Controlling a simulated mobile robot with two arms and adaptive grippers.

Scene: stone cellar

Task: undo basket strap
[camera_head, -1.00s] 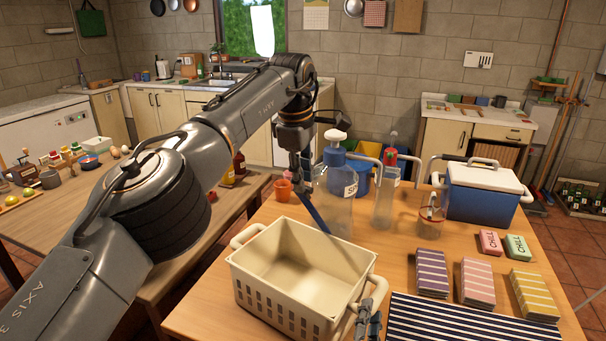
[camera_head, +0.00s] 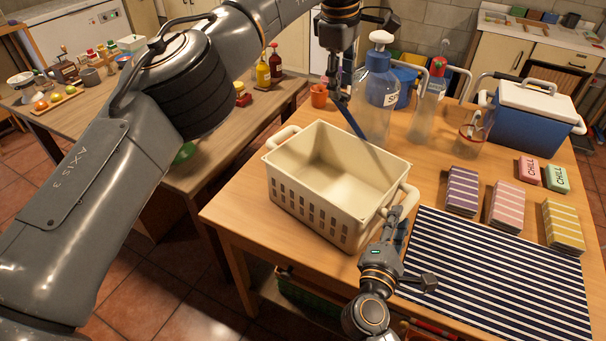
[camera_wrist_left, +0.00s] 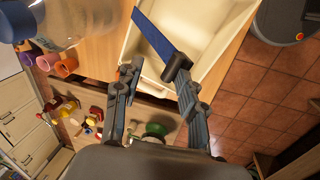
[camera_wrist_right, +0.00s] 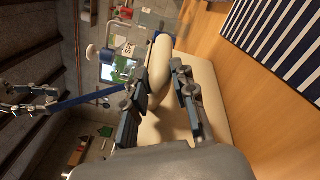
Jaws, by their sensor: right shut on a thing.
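The cream basket (camera_head: 315,205) stands on the wooden table, with a handle at each end. The blue strap (camera_head: 352,120) stands up at a slant by the basket's far side; its lower end is hard to make out. My left gripper (camera_head: 339,96) is above that side, at the strap's raised end. In the left wrist view its fingers (camera_wrist_left: 155,78) are apart, with the strap's dark end (camera_wrist_left: 176,66) against the right finger. My right gripper (camera_head: 397,218) is shut on the basket's right handle (camera_head: 408,193). The handle (camera_wrist_right: 160,65) shows between its fingers in the right wrist view.
A clear pump bottle (camera_head: 377,90) stands close behind the strap. A second bottle (camera_head: 428,100), a glass jar (camera_head: 470,135) and a blue cooler (camera_head: 525,125) stand further right. A striped mat (camera_head: 500,270) and folded cloth stacks (camera_head: 508,205) lie right of the basket.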

